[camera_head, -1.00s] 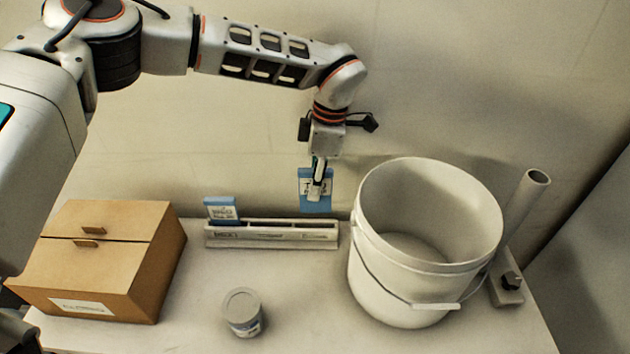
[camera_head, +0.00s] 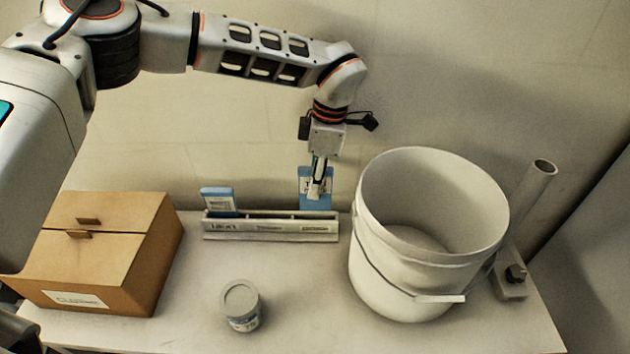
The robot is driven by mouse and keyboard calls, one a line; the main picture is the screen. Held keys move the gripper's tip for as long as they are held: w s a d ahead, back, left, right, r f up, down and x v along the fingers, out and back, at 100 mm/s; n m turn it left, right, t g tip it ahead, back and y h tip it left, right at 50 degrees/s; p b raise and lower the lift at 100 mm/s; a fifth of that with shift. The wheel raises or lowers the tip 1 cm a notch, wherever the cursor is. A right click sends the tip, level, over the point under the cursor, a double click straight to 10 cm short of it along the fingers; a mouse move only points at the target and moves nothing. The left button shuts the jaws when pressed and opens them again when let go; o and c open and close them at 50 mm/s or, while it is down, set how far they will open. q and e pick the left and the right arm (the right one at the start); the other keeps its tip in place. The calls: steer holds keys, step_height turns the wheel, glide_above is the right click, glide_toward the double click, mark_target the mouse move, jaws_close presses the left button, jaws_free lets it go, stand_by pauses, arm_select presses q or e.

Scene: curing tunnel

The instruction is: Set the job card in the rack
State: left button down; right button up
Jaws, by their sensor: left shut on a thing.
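My left gripper (camera_head: 317,180) is shut on a blue job card (camera_head: 305,198) with a white label. It holds the card upright, pointing down over the right end of the rack. The card's lower edge meets the rack's back edge in the picture; I cannot tell whether it touches or has entered a slot. The rack (camera_head: 270,236) is a long, low, pale holder with labels on its front, near the back of the table. Another blue card (camera_head: 218,200) stands in the rack's left end. The fingers cover part of the held card. My right gripper is not in view.
A large white bucket (camera_head: 385,280) stands close to the right of the rack. A cardboard box (camera_head: 120,250) is at the left, and a small grey lidded tub (camera_head: 241,305) is in front. A grey tube (camera_head: 530,195) stands behind the bucket. The wall is close behind the rack.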

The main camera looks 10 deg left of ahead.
arm_select(q)
steer(key=shift+f, duration=0.1)
steer(key=b, duration=0.2)
glide_above(313, 213)
steer(key=shift+w+d+f, duration=0.1)
steer(key=shift+d+f, duration=0.05)
steer(key=shift+f, duration=1.1)
steer(key=shift+w+d+f, duration=0.1)
steer(key=shift+f, duration=1.15)
steer(key=shift+f, duration=0.6)
steer(key=c, duration=1.3)
jaws_free()
steer(key=shift+r, duration=0.1)
steer(key=shift+r, duration=0.3)
step_height(313, 213, up, 11)
steer(key=d, duration=0.1)
steer(key=shift+w+d+r, duration=0.15)
steer(key=shift+w+d, duration=0.15)
steer(key=shift+d, duration=0.05)
